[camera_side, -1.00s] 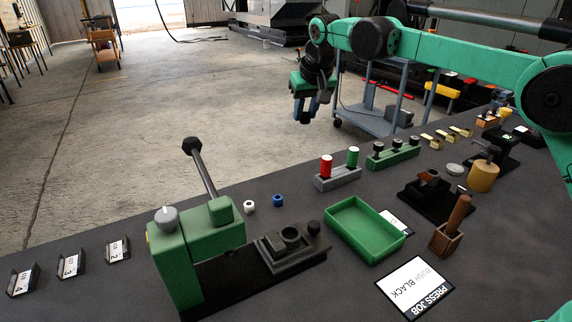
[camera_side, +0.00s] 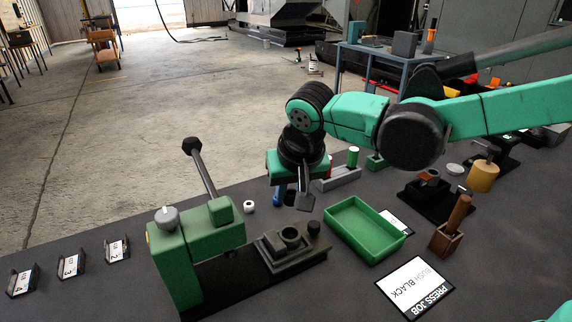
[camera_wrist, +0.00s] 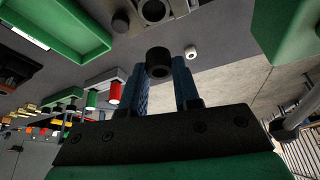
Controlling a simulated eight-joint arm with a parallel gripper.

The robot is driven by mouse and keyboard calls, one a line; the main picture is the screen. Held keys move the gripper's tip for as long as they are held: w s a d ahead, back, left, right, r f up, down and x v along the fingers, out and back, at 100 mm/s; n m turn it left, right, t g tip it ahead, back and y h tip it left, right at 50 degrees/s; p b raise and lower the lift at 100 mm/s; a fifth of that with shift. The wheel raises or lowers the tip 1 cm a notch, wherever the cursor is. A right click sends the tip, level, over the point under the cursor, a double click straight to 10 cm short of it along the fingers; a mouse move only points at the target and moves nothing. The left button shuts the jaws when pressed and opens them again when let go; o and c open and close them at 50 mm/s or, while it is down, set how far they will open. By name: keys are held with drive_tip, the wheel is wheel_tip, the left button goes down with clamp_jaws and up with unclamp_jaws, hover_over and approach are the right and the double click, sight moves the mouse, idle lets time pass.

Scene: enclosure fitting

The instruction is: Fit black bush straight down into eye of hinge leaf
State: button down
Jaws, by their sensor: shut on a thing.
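The black bush (camera_wrist: 158,60) is a short dark ring between the blue fingertips of my gripper (camera_wrist: 160,72) in the wrist view, and my gripper is shut on it. In the side view my gripper (camera_side: 290,197) is low over the bench, behind the press fixture, with the bush (camera_side: 290,199) a small dark shape between its fingers. The hinge leaf (camera_side: 290,236) seems to be the dark piece with a round eye on the press base. The eye also shows at the top of the wrist view (camera_wrist: 153,10). The bush is apart from it.
The green press (camera_side: 195,250) with its raised lever (camera_side: 200,170) stands left of the eye. A green tray (camera_side: 365,231) lies to the right. A white bush (camera_side: 249,206) stands behind the press. A grey rack (camera_side: 340,178) with red and green pieces is behind my gripper.

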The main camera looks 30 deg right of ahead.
idle(0.3)
hover_over(287, 231)
drive_tip(key=s, duration=0.2)
drive_tip(key=shift+w+a+f, duration=0.1)
drive_tip(key=shift+f, duration=1.35)
drive_tip(key=shift+w+f, duration=0.1)
drive_tip(key=shift+f, duration=1.3)
drive_tip(key=shift+f, duration=0.8)
drive_tip(key=shift+r, duration=0.15)
drive_tip(key=shift+r, duration=0.35)
drive_tip(key=shift+f, duration=0.35)
idle(0.5)
drive_tip(key=shift+r, duration=0.35)
drive_tip(key=shift+f, duration=0.5)
idle(1.3)
drive_tip(key=shift+r, duration=0.1)
